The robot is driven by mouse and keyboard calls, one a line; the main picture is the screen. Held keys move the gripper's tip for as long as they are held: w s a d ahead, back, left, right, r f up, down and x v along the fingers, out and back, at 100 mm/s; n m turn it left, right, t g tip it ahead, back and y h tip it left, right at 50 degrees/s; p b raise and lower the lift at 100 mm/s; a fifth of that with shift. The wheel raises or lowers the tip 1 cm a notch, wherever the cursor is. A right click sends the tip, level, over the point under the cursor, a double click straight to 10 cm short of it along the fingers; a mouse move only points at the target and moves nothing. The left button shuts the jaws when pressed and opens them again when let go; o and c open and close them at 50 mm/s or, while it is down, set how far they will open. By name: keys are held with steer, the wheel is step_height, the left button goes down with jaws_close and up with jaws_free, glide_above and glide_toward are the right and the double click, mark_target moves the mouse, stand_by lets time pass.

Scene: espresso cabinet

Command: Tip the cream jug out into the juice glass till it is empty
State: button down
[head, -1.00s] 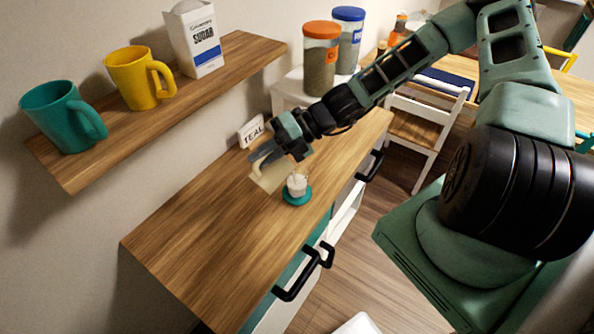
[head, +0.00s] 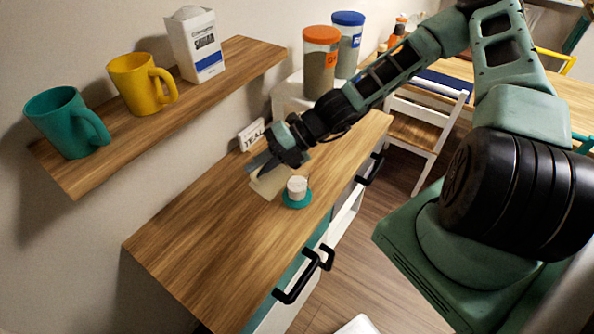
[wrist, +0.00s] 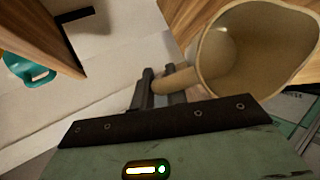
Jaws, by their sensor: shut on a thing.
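My gripper (head: 270,168) is shut on the handle of the beige cream jug (head: 266,184), over the wooden counter. The jug is just left of the juice glass (head: 297,186), apart from it; its exact tilt is hard to tell. The glass stands upright on a round teal coaster (head: 296,202) and looks filled with whitish contents close to its rim. In the wrist view the jug (wrist: 258,50) shows its open mouth and inner wall, with no clear pool of cream, and its handle sits between the fingers (wrist: 160,88). The glass is not seen there.
Above left, a shelf (head: 170,112) holds a teal mug (head: 66,122), a yellow mug (head: 142,82) and a sugar carton (head: 196,46). The near counter (head: 195,245) is clear.

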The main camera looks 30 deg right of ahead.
steer(key=shift+f, duration=0.1)
steer(key=shift+s+a+f+h, duration=0.15)
steer(key=shift+a+f+h, duration=0.45)
steer(key=shift+a, duration=0.05)
steer(key=s+a+f+n+t+h+b, duration=0.1)
steer(key=a+f+n+t+h+b, duration=0.1)
steer(key=a+f+h, duration=0.6)
steer(key=shift+s+a+f+n+h+b, duration=0.35)
steer(key=shift+f+h, duration=0.75)
steer(key=shift+f, duration=0.75)
